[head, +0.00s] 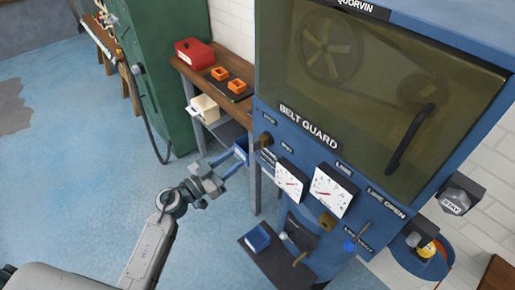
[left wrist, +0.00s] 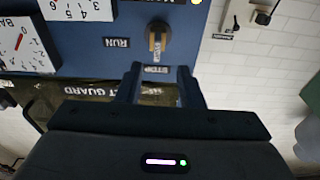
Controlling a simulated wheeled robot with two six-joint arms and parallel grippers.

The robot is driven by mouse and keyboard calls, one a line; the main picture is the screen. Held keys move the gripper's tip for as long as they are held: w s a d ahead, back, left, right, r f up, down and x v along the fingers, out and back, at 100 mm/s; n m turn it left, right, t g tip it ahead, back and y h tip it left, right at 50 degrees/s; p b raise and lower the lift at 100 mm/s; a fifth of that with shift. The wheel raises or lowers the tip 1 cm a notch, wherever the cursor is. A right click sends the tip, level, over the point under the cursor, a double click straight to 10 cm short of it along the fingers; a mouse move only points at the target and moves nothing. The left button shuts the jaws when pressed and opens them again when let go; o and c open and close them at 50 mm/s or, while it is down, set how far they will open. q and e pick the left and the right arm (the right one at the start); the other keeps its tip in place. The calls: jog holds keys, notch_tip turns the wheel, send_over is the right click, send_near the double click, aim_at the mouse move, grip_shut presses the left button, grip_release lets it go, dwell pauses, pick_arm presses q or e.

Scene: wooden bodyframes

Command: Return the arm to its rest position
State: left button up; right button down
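My left arm (head: 150,250) reaches up from the lower left in the head view. Its gripper (head: 238,157) is in front of the left edge of the blue machine (head: 400,220). In the left wrist view the two dark blue fingers (left wrist: 159,82) stand apart with nothing between them. A rotary knob (left wrist: 157,42) is on the blue panel beyond the fingertips, not held. Its handle lies in line with the STOP label, and the RUN label is beside it. The knob also shows in the head view (head: 264,141). My right gripper is in neither view.
A wooden bench (head: 240,107) with a red box (head: 194,51) and orange parts stands behind the gripper. A green cabinet (head: 160,70) is behind. The blue floor at left is clear.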

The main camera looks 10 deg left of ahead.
pick_arm(q)
jog(key=s+a+f+n+t+y+b, duration=0.1)
jog(key=a+f+n+y+b, duration=0.3)
jog(key=f, duration=0.7)
jog(key=s+a+f+n+y+b, duration=0.1)
jog(key=a+f+y, duration=0.3)
jog(key=f, duration=0.7)
jog(key=s+a+f+n+g+y+b, duration=0.1)
jog(key=s+a+f, duration=0.15)
jog(key=f, duration=0.55)
jog(key=s+a+f+n+g+y+b, duration=0.15)
jog(key=s+f, duration=0.25)
jog(key=f, duration=0.4)
jog(key=s+a+f+g+y, duration=0.1)
jog(key=s+a+f+g, duration=0.15)
jog(key=f, duration=0.45)
jog(key=s+f+g+y+b, duration=0.25)
jog(key=s+f+g, duration=0.25)
jog(key=s+f, duration=1.4)
jog(key=s+d+f+g, duration=0.1)
jog(key=s+f+g, duration=0.1)
jog(key=s, duration=0.6)
jog(key=s+d+f+g+h+b, duration=0.1)
jog(key=s+f+g, duration=0.2)
jog(key=s, duration=0.6)
notch_tip(320, 180, down, 2)
jog(key=shift+f+b, duration=0.2)
jog(key=shift+b, duration=0.1)
